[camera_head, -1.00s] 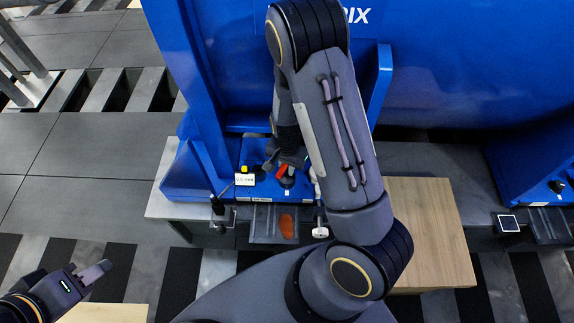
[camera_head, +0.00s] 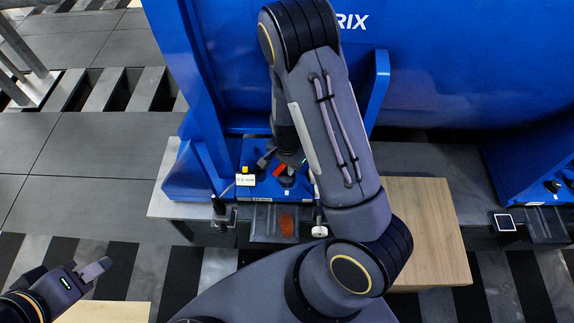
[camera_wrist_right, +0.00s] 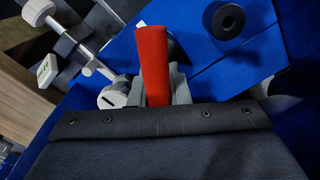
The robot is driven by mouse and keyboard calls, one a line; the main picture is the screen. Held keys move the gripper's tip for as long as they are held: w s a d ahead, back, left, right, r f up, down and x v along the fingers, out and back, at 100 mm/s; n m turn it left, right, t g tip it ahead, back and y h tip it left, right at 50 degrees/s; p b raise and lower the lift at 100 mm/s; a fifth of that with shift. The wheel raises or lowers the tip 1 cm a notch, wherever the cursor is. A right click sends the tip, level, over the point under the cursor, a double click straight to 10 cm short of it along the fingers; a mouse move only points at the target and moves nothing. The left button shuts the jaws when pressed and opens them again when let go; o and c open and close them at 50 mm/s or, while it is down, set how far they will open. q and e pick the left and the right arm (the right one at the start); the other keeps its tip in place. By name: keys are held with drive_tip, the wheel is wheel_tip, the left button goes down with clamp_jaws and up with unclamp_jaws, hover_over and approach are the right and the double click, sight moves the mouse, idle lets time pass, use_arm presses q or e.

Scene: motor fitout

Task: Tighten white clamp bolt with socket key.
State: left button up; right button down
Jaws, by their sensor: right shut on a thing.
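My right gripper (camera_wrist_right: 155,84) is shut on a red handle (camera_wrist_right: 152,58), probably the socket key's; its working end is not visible. The red handle also shows in the head view (camera_head: 280,170), above the blue fixture. White clamp parts with a slotted round end (camera_wrist_right: 113,96) lie just left of the gripper in the right wrist view, apart from the red handle. I cannot tell which part is the clamp bolt. In the head view my right arm hides most of the clamp. My left gripper (camera_head: 97,269) is at the lower left, away from the fixture; its finger gap is unclear.
A blue fixture base (camera_head: 258,190) stands below a large blue machine (camera_head: 470,60). A black cylinder with a hole (camera_wrist_right: 228,21) is right of the red handle. An orange piece (camera_head: 287,225) lies in a tray in front. A wooden board (camera_head: 430,235) is at the right.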

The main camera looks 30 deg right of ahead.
drive_tip(key=shift+r+p, duration=2.95)
drive_tip(key=shift+r, duration=0.5)
